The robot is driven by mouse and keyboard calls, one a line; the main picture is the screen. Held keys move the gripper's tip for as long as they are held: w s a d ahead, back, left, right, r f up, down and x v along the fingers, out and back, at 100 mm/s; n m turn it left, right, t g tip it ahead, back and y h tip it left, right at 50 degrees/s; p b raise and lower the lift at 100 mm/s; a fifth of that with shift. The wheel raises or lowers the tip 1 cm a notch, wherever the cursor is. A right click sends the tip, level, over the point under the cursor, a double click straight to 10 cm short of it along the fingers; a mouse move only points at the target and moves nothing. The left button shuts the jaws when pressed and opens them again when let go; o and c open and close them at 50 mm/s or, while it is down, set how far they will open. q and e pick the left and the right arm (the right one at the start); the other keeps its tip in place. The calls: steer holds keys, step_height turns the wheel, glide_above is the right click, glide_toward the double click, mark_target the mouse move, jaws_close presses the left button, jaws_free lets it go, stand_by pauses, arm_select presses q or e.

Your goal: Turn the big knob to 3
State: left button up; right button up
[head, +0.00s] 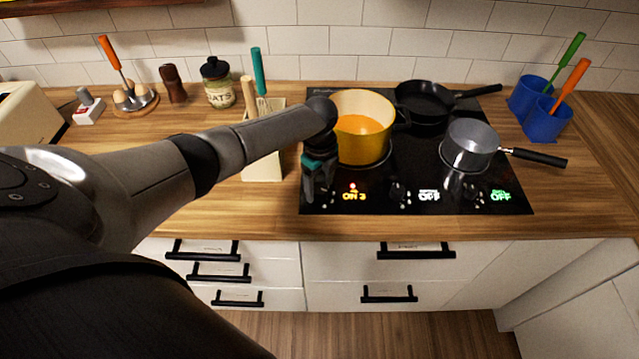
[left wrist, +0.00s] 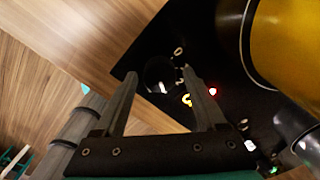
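The black stovetop (head: 400,208) has a front row of knobs and glowing readouts. The left readout (head: 354,196) shows "ON 3" in orange with a red light above it; it also glows in the left wrist view (left wrist: 187,100). The big round dark knob (left wrist: 160,75) lies between my left fingertips in the left wrist view; in the head view my gripper hides it. My left gripper (head: 318,193) points down at the stovetop's front left corner. Its fingers (left wrist: 160,78) are apart, with gaps beside the knob; I cannot tell whether they touch it. My right gripper is not in view.
A yellow pot (head: 364,148) with orange contents stands just behind my left gripper. A black pan (head: 425,105) and a grey saucepan (head: 468,150) are on the other burners. A utensil block (head: 262,168) stands left of the stovetop.

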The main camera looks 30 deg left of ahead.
mark_target(320, 188)
arm_select(q)
steer(key=shift+o, duration=0.4)
steer(key=shift+r, duration=0.3)
step_height(320, 188, up, 15)
steer(key=p, duration=0.1)
steer(key=shift+f, duration=0.15)
